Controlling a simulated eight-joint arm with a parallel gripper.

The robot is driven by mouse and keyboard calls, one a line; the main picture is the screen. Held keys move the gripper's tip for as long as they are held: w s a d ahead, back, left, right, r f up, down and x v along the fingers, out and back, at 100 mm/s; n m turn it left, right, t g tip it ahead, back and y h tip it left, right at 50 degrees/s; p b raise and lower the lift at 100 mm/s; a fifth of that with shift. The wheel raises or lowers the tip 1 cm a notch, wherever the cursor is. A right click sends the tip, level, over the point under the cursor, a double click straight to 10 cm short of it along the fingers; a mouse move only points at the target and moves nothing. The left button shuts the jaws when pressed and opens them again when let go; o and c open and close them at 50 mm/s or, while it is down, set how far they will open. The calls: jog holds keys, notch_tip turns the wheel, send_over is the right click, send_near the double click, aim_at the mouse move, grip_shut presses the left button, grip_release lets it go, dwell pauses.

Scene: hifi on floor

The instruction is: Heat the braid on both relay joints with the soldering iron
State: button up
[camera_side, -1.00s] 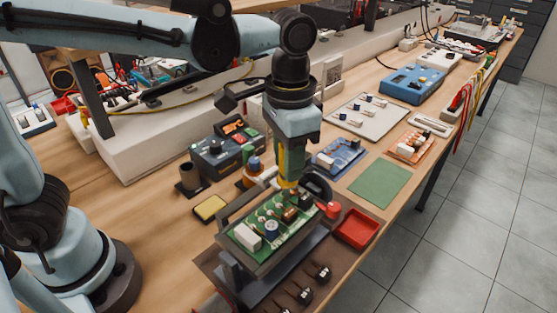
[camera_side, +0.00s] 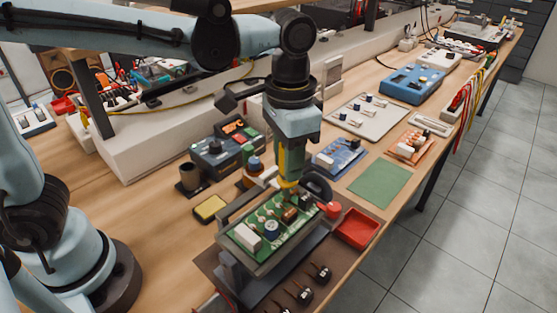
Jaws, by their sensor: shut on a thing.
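The green circuit board (camera_side: 262,249) is clamped in a grey holder with a red knob (camera_side: 331,209). It carries a white block (camera_side: 245,237), a blue round part (camera_side: 271,229) and a brown part (camera_side: 290,215). My gripper (camera_side: 291,152) points down over the board's far end. It is shut on a slim yellow upright tool, seemingly the soldering iron (camera_side: 291,165). The tool's lower end is close above the board's far right part; I cannot tell whether it touches. I cannot make out the braid or the relay joints.
A soldering station (camera_side: 218,148), a yellow sponge tray (camera_side: 210,208) and a dark cup (camera_side: 189,177) stand left of the holder. A red tray (camera_side: 358,228) is on its right. Black-handled items (camera_side: 304,294) lie in front. A green mat (camera_side: 380,184) lies bare.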

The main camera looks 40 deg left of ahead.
jog(key=shift+r, duration=2.25)
jog(key=shift+w+f, duration=0.1)
jog(key=w+f, duration=0.2)
jog(key=f, duration=0.1)
jog(key=shift+f, duration=0.25)
jog(key=shift+f, duration=0.4)
dwell(2.5)
jog(key=shift+r, duration=0.1)
dwell(0.5)
jog(key=shift+r, duration=2.15)
